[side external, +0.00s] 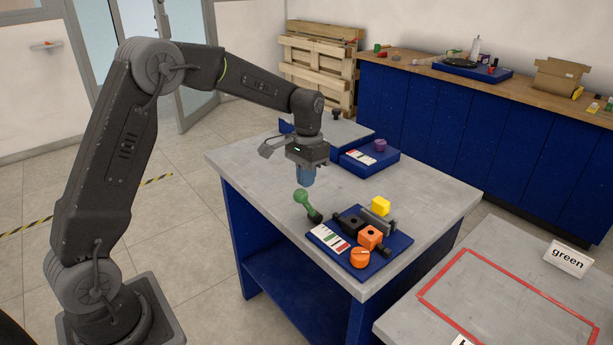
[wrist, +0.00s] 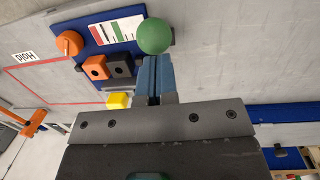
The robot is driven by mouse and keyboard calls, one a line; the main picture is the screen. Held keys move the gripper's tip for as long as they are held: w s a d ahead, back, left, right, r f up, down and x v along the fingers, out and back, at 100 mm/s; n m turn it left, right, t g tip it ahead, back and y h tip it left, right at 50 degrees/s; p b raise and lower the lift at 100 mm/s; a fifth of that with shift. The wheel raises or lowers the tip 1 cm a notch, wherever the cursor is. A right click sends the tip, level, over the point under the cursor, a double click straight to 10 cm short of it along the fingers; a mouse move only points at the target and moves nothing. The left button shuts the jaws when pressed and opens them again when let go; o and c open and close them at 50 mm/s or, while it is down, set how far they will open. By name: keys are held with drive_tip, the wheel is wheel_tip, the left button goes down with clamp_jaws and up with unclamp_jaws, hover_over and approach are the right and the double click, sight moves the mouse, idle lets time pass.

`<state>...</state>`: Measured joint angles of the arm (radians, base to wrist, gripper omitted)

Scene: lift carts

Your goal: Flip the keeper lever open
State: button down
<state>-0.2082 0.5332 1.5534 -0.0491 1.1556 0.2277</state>
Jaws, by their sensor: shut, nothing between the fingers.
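A lever with a green ball knob (side external: 302,196) stands at the left edge of a blue base plate (side external: 386,262); it is the only lever-like thing I make out. It leans up and left from a dark pivot. In the wrist view the green ball (wrist: 154,36) is just beyond my fingertips, hiding its stem. My gripper (side external: 307,183) points down above the lever, its blue fingers shut and empty. The fingers also show shut in the wrist view (wrist: 153,62). They look close to the knob; I cannot tell whether they touch.
The plate carries an orange dial (side external: 360,258), an orange block (side external: 369,237), a black block (side external: 351,224) and a striped label (side external: 328,238). A yellow cube (side external: 380,206) sits by the back edge. Another blue plate (side external: 369,161) is behind. The table's right side (side external: 440,195) is clear.

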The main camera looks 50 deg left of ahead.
drive_tip(key=shift+s+d+f, duration=0.1)
drive_tip(key=shift+s+f, duration=0.3)
drive_tip(key=shift+s, duration=0.35)
drive_tip(key=shift+w+r, duration=0.3)
drive_tip(key=shift+w, duration=0.05)
wheel_tip(320, 180, up, 12)
drive_tip(key=w+a+r, duration=0.1)
drive_tip(key=w, duration=0.2)
drive_tip(key=s+d+r+t, duration=0.2)
drive_tip(key=s+d+r, duration=0.2)
drive_tip(key=s, duration=0.3)
drive_tip(key=s+d+f+t, duration=0.2)
drive_tip(key=s+d, duration=0.1)
drive_tip(key=s, duration=0.7)
drive_tip(key=s+d+f+t, duration=0.2)
drive_tip(key=s+f, duration=0.1)
drive_tip(key=s, duration=0.8)
drive_tip(key=shift+s+d+f+t+y, duration=0.2)
drive_tip(key=shift+d+f+t+y, duration=0.1)
drive_tip(key=shift+d+y, duration=0.1)
